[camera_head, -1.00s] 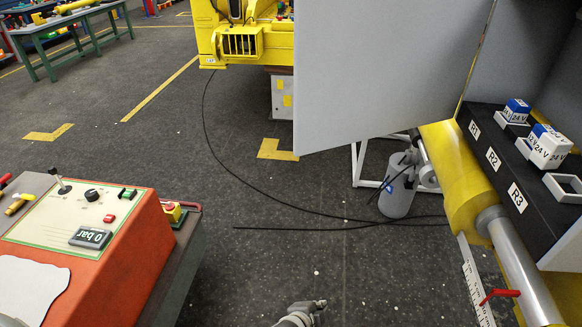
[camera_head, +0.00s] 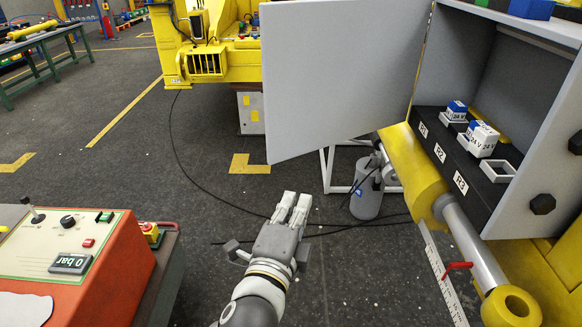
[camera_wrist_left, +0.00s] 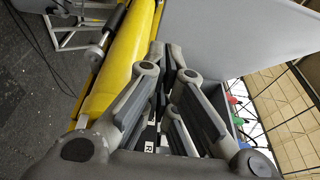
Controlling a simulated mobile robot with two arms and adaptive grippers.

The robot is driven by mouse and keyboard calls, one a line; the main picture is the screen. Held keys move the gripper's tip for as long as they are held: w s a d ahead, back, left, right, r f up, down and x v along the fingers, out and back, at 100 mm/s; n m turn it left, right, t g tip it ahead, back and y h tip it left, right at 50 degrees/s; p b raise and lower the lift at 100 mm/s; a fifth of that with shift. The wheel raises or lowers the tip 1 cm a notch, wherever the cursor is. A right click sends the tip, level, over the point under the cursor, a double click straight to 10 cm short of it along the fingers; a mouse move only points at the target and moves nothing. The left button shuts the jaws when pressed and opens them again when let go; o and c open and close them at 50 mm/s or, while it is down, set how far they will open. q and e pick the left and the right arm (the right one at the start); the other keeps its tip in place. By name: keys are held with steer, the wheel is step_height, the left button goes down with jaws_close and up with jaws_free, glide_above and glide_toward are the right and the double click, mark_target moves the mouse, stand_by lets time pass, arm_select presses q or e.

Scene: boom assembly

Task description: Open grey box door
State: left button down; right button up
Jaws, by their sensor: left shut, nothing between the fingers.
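The grey box (camera_head: 540,130) stands at the right of the head view, and its interior shows. Its grey door (camera_head: 335,75) is swung wide out to the left. My left gripper (camera_head: 293,205) is shut and empty, in front of and below the door's lower edge, apart from it. In the left wrist view its finger links (camera_wrist_left: 170,85) fill the middle, with the grey door (camera_wrist_left: 235,40) behind at upper right. My right gripper is in neither view.
A black rack (camera_head: 455,165) with white and blue relay blocks (camera_head: 482,138) sits in the box. A yellow cylinder (camera_head: 412,170) runs below it. A grey canister (camera_head: 366,195) stands near my left gripper. A red control console (camera_head: 85,265) is at left. Floor between is open.

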arm_select(q)
steer(key=p, duration=0.2)
glide_toward(301, 155)
steer(key=d, duration=0.3)
steer(key=w, duration=0.1)
steer(key=w+a+p, duration=0.1)
steer(key=w, duration=0.1)
steer(key=w+a+p, duration=0.1)
steer(key=shift+w, duration=0.2)
steer(key=shift+d, duration=0.1)
